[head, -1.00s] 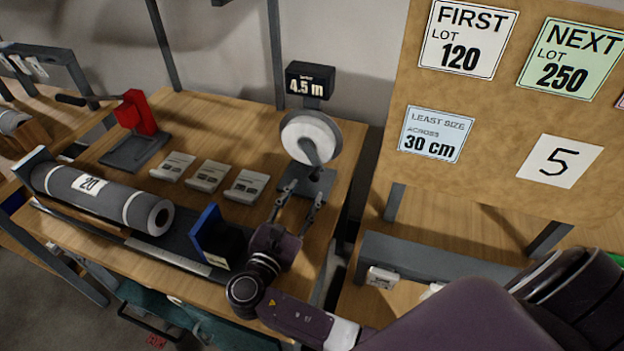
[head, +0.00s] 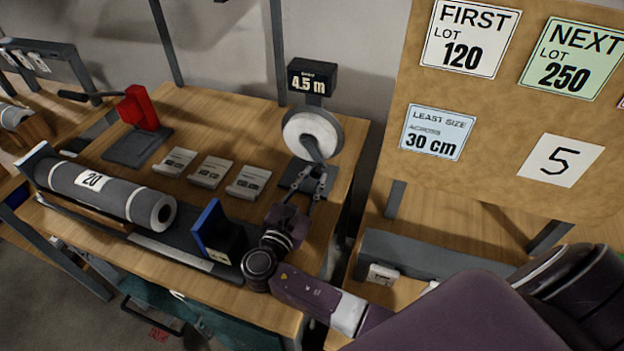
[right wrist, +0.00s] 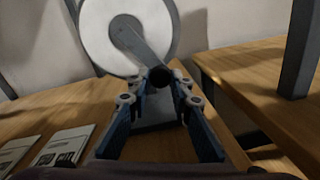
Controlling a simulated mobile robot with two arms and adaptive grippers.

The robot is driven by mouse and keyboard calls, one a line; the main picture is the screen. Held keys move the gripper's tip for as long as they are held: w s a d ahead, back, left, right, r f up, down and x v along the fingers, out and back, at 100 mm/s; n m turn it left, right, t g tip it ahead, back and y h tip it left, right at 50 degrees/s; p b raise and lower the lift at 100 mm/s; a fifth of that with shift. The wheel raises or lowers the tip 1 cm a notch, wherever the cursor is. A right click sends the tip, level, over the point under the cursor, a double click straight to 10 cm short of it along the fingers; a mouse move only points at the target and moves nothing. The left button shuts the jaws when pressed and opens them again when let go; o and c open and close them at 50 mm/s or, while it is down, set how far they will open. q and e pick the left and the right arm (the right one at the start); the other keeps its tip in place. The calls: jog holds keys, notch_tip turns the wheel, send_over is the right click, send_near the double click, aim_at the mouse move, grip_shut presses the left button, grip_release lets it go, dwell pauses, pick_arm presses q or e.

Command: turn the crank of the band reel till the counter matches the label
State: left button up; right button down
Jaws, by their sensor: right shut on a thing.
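The band reel (head: 309,130) stands at the far right of the bench, a white disc on a dark stand; it fills the top of the right wrist view (right wrist: 105,38). Its counter (head: 312,79) reads 4.5 m. The grey crank (head: 312,149) slants down and right from the hub, and its dark knob shows in the right wrist view (right wrist: 161,77). My right gripper (head: 319,174) is shut on the crank knob, its fingertips on either side of it. A grey roll (head: 112,192) labelled 20 lies in a cradle at the left. My left gripper is not in view.
Three white label cards (head: 209,172) lie mid-bench. A red device (head: 139,108) stands behind them, and a blue-faced stop (head: 210,230) stands near the front. A board (head: 497,187) at right carries signs: FIRST LOT 120, NEXT LOT 250, LEAST SIZE ACROSS 30 cm and 5.

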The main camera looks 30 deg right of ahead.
jog(key=shift+f, duration=0.1)
dwell(0.3)
jog(key=shift+w+a+f+m+b, duration=0.15)
jog(key=shift+w+a+m+b, duration=0.1)
jog(key=shift+m+b, duration=0.25)
jog(key=m+b, duration=0.1)
jog(key=w+a+m+b, duration=0.1)
jog(key=shift+f+m, duration=0.3)
jog(key=shift+m, duration=0.1)
jog(key=shift+w+a+r+m+y+b, duration=0.1)
jog(key=shift+w+a+m+b, duration=0.2)
jog(key=shift+m, duration=0.2)
jog(key=shift+w+a+m+y+b, duration=0.1)
jog(key=shift+w+a+m+b, duration=0.1)
jog(key=shift+m+b, duration=0.25)
jog(key=shift+w+a+r+m+y+b, duration=0.15)
jog(key=shift+w+m+b, duration=0.1)
jog(key=shift+m, duration=0.3)
jog(key=shift+f, duration=0.1)
jog(key=c, duration=1.7)
grip_release()
jog(key=shift+c, duration=0.2)
